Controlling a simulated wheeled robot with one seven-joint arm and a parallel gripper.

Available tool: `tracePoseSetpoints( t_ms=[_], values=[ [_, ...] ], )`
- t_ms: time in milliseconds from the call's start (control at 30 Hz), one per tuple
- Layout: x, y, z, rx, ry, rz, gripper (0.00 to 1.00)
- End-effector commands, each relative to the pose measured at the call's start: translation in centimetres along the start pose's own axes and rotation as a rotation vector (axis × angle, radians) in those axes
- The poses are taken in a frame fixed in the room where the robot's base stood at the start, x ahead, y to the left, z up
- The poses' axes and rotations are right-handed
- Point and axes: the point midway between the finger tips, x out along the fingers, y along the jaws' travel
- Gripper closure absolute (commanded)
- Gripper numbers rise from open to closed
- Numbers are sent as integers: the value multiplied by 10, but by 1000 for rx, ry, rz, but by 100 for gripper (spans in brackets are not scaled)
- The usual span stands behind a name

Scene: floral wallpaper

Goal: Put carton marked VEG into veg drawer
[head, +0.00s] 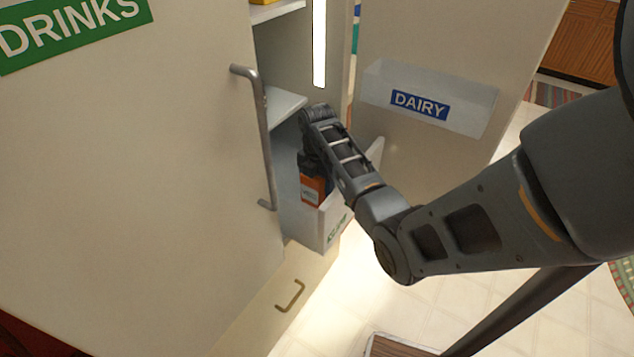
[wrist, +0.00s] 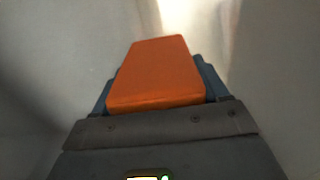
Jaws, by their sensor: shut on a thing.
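An orange carton (head: 312,190) with a pale label shows below my gripper (head: 310,165) in the head view; its marking is too small to read. My gripper is shut on the carton. In the wrist view the orange top of the carton (wrist: 155,75) sits between the dark fingers. The pulled-out drawer (head: 325,232) is white, with a green label on its front that is too small to read surely. The carton is at the drawer's opening, its lower end behind the front wall. I cannot tell whether it touches the drawer floor.
A fridge door marked DRINKS (head: 150,170) with a metal handle (head: 265,140) stands close on the left. An open door with a DAIRY bin (head: 460,115) is on the right. A shelf (head: 285,105) is above the drawer. A lower brass handle (head: 291,296) sits below.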

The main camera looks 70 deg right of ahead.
Motion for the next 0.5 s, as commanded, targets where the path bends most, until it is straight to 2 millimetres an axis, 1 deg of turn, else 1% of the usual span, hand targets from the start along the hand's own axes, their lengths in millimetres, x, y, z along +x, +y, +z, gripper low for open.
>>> tracePoseSetpoints(
  t_ms=[33, 200, 300, 500],
  values=[
    [1, 0, 0, 0, 0, 0, 25],
    [0, 0, 0, 0, 0, 0, 8],
    [0, 0, 0, 0, 0, 0, 1],
    [0, 0, 0, 0, 0, 0, 1]
  ],
)
